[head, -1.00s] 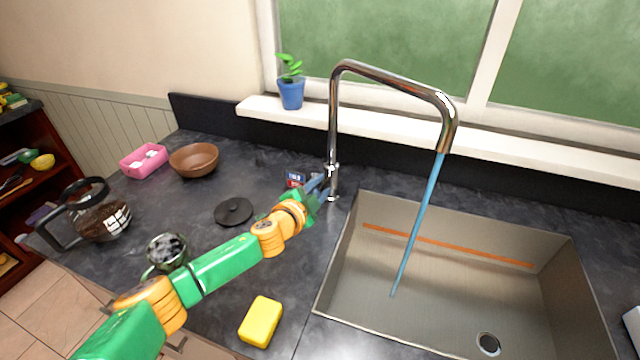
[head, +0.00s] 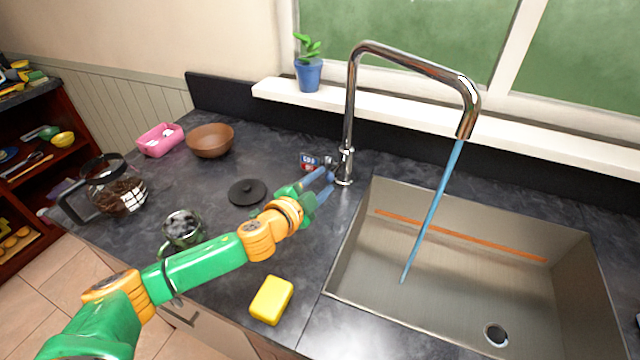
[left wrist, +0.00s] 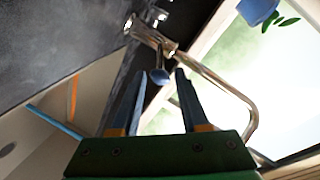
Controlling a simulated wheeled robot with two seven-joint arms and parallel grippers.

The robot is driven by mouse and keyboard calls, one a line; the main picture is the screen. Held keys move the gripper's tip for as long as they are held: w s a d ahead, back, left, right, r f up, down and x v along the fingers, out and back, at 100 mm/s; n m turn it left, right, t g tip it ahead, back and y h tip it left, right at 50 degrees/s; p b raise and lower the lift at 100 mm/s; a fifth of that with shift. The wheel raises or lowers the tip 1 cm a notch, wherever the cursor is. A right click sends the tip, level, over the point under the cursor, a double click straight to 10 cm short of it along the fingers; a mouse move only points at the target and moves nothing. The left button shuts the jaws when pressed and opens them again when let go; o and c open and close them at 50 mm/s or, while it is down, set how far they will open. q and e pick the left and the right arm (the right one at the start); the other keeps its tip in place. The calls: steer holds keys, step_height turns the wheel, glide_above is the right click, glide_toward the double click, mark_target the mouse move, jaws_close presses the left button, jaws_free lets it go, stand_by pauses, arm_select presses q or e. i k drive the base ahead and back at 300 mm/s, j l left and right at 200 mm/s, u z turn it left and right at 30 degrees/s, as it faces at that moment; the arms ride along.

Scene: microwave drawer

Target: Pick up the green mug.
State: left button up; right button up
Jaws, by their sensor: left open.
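The green mug (head: 183,230) stands on the dark counter at the left in the head view, just behind my left forearm. It looks like greenish glass with dark and pale contents, and my arm hides part of its lower side. My left gripper (head: 325,186) is open and empty, beside the base of the faucet (head: 347,130) and well to the right of the mug. In the left wrist view, the two fingers (left wrist: 158,103) stand apart, with the faucet beyond them. The mug is not in the left wrist view.
Water (head: 432,210) runs from the faucet into the sink (head: 480,295). A coffee pot (head: 122,197), black lid (head: 247,192), brown bowl (head: 210,141), pink container (head: 160,140) and yellow sponge (head: 271,300) are on the counter. A potted plant (head: 308,75) stands on the sill.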

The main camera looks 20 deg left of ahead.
mark_target(183, 230)
steer(key=k+j, duration=0.1)
steer(key=k, duration=0.4)
steer(key=k+j, duration=0.15)
steer(key=k, duration=0.35)
steer(key=k+j, duration=0.1)
steer(key=k, duration=0.4)
